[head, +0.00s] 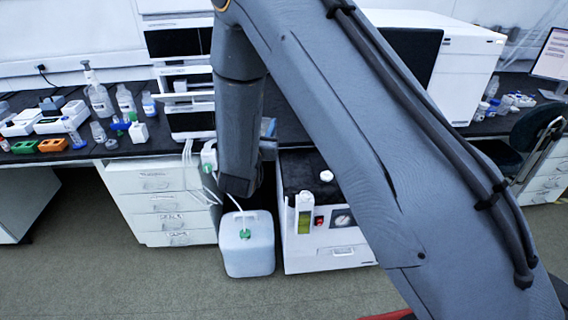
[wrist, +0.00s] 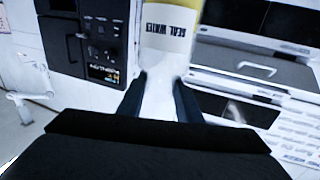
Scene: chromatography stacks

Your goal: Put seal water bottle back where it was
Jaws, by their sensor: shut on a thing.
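The seal water bottle (wrist: 166,60) is pale and clear with a yellowish band at the top of the wrist view and a printed SEAL WATER label. My gripper (wrist: 160,92) is shut on it, with one dark finger on each side. In the head view my gripper and the bottle are hidden behind my arm. The chromatography stack (head: 182,75) stands on the bench left of my arm, with white modules and dark panels.
Several bottles (head: 98,98) and small racks stand on the dark bench at left. A white jug (head: 246,250) with a green cap and tube stands on the floor. A white pump cabinet (head: 325,245) stands beside it. Open floor (head: 110,285) lies in front.

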